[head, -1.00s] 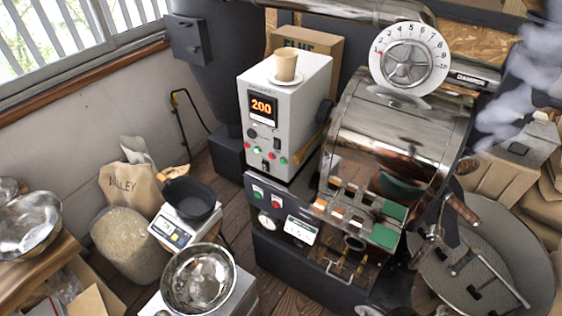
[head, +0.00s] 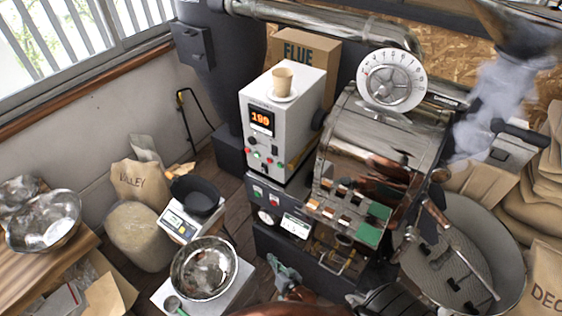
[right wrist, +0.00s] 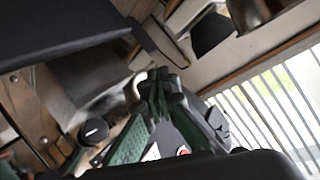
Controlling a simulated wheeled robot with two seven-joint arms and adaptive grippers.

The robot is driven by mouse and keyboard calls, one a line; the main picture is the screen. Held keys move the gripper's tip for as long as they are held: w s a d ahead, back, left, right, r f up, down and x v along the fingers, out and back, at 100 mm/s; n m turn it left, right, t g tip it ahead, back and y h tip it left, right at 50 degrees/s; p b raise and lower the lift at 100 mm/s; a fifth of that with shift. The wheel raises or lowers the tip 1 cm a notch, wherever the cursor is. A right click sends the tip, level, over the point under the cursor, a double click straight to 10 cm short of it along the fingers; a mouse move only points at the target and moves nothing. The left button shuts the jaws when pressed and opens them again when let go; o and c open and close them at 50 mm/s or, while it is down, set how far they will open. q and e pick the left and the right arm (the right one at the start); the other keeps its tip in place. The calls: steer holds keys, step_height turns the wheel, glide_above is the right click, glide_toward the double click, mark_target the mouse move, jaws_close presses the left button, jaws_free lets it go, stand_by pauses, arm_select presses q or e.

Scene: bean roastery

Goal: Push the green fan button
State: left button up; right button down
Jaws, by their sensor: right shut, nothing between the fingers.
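I cannot read which green button is the fan's. My right gripper (head: 274,262) is low at the bottom middle, below and apart from both panels. Its green fingers meet at their tips, shut and empty, in the right wrist view (right wrist: 163,78). My left gripper is not in view.
The metal roaster drum (head: 375,130) and round cooling tray (head: 470,235) stand right of the box. A steel bowl (head: 203,270) on a white stand and a scale (head: 178,222) with a black pan are left of my gripper. A paper cup (head: 282,78) tops the box.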

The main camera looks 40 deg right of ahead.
mark_target(280, 166)
steer(key=w+d+r+m+t+h+p, duration=0.1)
steer(key=w+r+m+h+p, duration=0.1)
steer(key=r, duration=1)
steer(key=w+d+r+m+t+h+p, duration=0.1)
steer(key=w+r+m, duration=0.4)
steer(key=r, duration=0.8)
steer(key=w+d+r+m+t+h+p, duration=0.1)
steer(key=w+r+m+t+h+p, duration=0.1)
steer(key=r, duration=1.1)
steer(key=w+m+h+p, duration=0.1)
steer(key=h+p, duration=0.1)
steer(key=p, duration=0.1)
steer(key=shift+w+d+m+t+h, duration=0.15)
steer(key=shift+d+m+t+h, duration=0.15)
steer(key=shift+m+t, duration=0.1)
steer(key=w+d+b, duration=0.1)
steer(key=w+d, duration=0.2)
steer(key=d, duration=0.5)
steer(key=shift+w, duration=0.2)
steer(key=shift+d, duration=0.2)
steer(key=shift+w+d, duration=0.1)
steer(key=shift+d, duration=0.2)
